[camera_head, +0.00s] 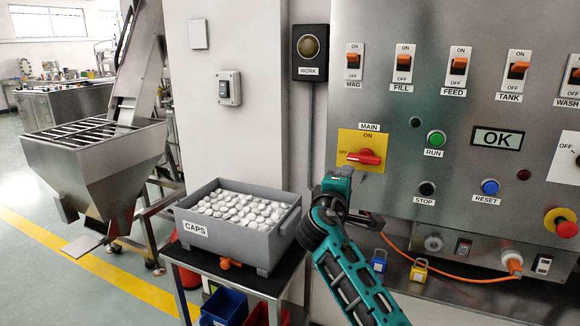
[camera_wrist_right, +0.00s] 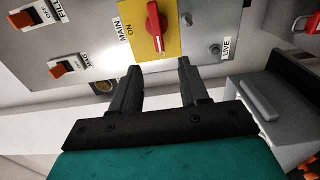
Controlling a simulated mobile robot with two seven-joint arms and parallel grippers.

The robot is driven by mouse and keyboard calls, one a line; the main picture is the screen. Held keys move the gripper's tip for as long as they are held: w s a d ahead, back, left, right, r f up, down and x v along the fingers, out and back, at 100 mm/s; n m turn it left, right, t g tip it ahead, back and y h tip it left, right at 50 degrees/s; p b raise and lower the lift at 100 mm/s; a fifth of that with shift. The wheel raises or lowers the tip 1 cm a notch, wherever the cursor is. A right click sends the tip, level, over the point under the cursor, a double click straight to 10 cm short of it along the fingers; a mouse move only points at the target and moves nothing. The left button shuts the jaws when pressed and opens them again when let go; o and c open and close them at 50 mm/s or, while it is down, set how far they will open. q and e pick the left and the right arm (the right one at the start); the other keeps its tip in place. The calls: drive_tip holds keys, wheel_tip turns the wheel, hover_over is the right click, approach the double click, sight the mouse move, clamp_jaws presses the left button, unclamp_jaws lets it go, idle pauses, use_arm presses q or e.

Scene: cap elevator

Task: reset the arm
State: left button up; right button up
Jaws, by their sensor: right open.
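My right arm comes up from the bottom of the head view, teal and black. Its gripper (camera_wrist_right: 157,72) is open and empty in the wrist view, both dark fingers apart. The fingers point at the control panel (camera_head: 400,120), just short of the red MAIN switch handle (camera_head: 368,157) on its yellow plate. The handle also shows in the wrist view (camera_wrist_right: 155,28), beyond the fingertips, with a gap visible. It lies roughly horizontal, with the OFF label at its left in the head view. In the head view the right fingers are hard to make out. My left gripper is not in view.
A grey CAPS bin (camera_head: 272,241) full of white caps stands on a cart left of my arm. Blue (camera_head: 379,260) and yellow (camera_head: 418,270) padlocks and an orange cable (camera_head: 450,276) are right of it. A steel hopper (camera_head: 95,165) stands farther left.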

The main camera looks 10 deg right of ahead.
drive_tip(key=s+a+f+m+g+y, duration=0.15)
drive_tip(key=s+f+y, duration=0.4)
drive_tip(key=f, duration=0.75)
drive_tip(key=s+a+f+m+g+y, duration=0.1)
drive_tip(key=s+a+f+y, duration=0.1)
drive_tip(key=s+f, duration=0.85)
drive_tip(key=s+f+m+y, duration=0.2)
drive_tip(key=s+f+m, duration=0.1)
drive_tip(key=s, duration=0.6)
drive_tip(key=s+a+f+m+g+y, duration=0.1)
drive_tip(key=s+f+m+y, duration=0.1)
drive_tip(key=s+f, duration=0.4)
drive_tip(key=s+m, duration=0.1)
drive_tip(key=s, duration=0.3)
drive_tip(key=shift+s+a+f, duration=0.15)
drive_tip(key=shift+s+a, duration=0.1)
drive_tip(key=shift+a, duration=0.05)
